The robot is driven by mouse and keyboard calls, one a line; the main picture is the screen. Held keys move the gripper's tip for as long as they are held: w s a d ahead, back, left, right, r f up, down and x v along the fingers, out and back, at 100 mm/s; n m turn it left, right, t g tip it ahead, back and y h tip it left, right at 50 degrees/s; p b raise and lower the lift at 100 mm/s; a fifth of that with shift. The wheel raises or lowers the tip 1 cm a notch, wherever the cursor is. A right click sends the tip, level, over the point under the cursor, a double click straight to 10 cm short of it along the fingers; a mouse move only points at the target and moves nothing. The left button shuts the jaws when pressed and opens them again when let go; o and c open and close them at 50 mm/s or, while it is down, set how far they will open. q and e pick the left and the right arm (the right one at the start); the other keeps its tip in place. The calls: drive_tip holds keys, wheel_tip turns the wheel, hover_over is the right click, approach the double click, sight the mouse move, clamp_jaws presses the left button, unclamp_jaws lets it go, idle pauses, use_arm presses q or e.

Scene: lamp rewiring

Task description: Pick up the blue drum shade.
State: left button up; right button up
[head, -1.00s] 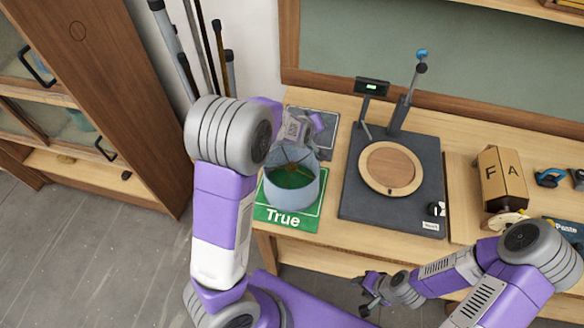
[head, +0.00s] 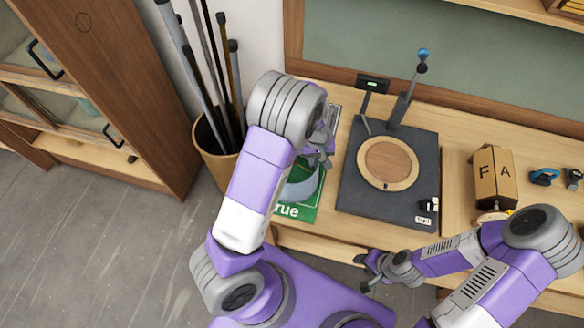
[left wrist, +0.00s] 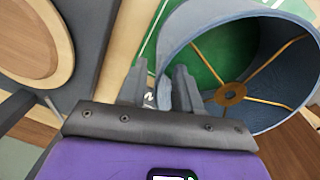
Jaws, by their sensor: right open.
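The blue drum shade (head: 302,188) stands on a green mat (head: 296,212) marked "True", partly hidden behind my left arm in the head view. In the left wrist view the shade (left wrist: 205,22) is open toward me, with a brass spider ring and spokes inside. My left gripper (head: 328,160) is at the shade's right rear side. In the left wrist view the left gripper (left wrist: 160,88) is open, its fingers by the shade's near wall; I cannot tell whether they touch it. My right gripper (head: 366,272) is open and empty at the table's front edge, away from the shade.
A black stand (head: 350,200) with a round wooden disc (head: 388,163) and an upright lever is right of the mat. A cardboard box (head: 494,180) marked "F A" stands further right. A bin of poles (head: 212,150) is at the left.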

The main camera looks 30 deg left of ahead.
use_arm(q)
wheel_tip(320, 180, down, 4)
drive_tip(key=shift+w+r, duration=0.15)
drive_tip(key=shift+r, duration=0.05)
clamp_jaws()
